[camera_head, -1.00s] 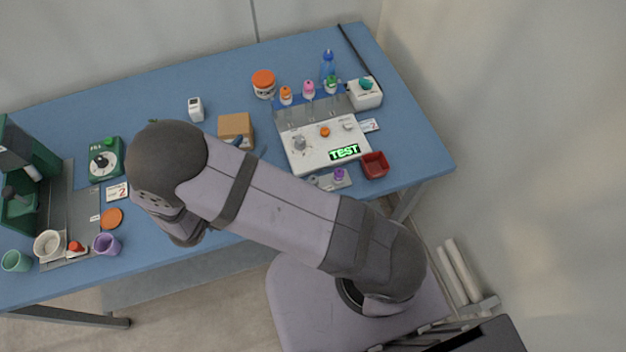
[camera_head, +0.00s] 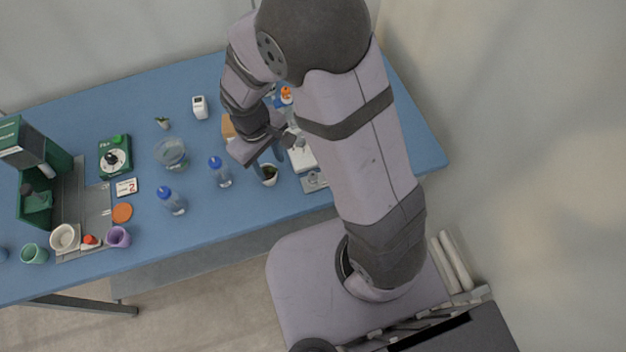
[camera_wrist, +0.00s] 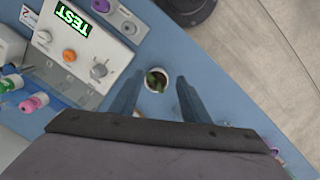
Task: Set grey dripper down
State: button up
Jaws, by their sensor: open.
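My gripper (camera_wrist: 160,78) is open, with its two fingers apart and nothing held between them. A small grey round piece, perhaps the grey dripper (camera_wrist: 128,28), sits in the rack beside the device, next to a purple-topped one (camera_wrist: 101,5). I cannot be sure that it is the dripper. The arm hides much of the device in the head view.
The white TEST device (camera_wrist: 80,45) stands beside my gripper with colour-capped bottles (camera_wrist: 34,102) near it. Two blue-capped bottles (camera_head: 219,173) (camera_head: 173,201) and a glass vessel (camera_head: 172,153) stand left of the pot. The table's curved front edge (camera_wrist: 215,55) is near in the wrist view.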

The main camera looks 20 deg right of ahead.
aim_at(311, 175)
jog(key=shift+s+d+f+n+g+h+b, duration=0.1)
jog(key=shift+s+d+f+n+h+b, duration=0.35)
jog(key=shift+d+f+n, duration=1.1)
jog(key=shift+s+d+f+n+g+h+b, duration=0.1)
jog(key=shift+d+f+n+h+b, duration=0.55)
jog(key=shift+d+f+n, duration=0.9)
jog(key=shift+s+d+f+n+g+h+b, duration=0.1)
jog(key=shift+s+d+f+n+h+b, duration=0.2)
jog(key=shift+d+f+n+h, duration=0.85)
jog(key=shift+d+n+y, duration=0.45)
jog(key=shift+d+n, duration=0.1)
jog(key=shift+n, duration=0.2)
grip_shut()
